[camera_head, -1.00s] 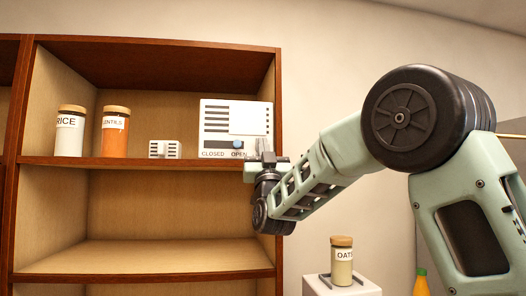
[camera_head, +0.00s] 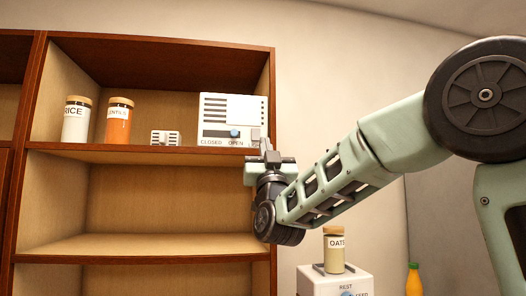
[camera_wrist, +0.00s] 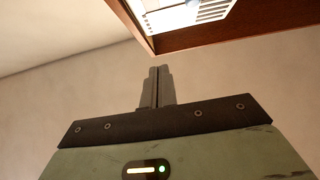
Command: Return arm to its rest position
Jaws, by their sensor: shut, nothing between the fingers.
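My gripper (camera_head: 268,150) is at the right end of the wooden shelf unit, just below and in front of the white box with the CLOSED/OPEN labels. In the wrist view my gripper (camera_wrist: 157,72) has its two fingers together with nothing between them. My arm reaches in from the right side of the head view. The white vented box (camera_head: 226,108) stands on the upper shelf, with a blue knob near the OPEN label. Its lower right corner is partly hidden by my gripper. In the wrist view the box (camera_wrist: 190,12) shows at the top edge.
A RICE jar (camera_head: 76,121), an orange LENTILS jar (camera_head: 118,124) and a small vented block (camera_head: 166,138) stand on the upper shelf (camera_head: 120,147). An OATS jar (camera_head: 335,252) stands on a white box (camera_head: 350,284) labelled REST. An orange bottle (camera_head: 413,280) is at lower right. The lower shelf is empty.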

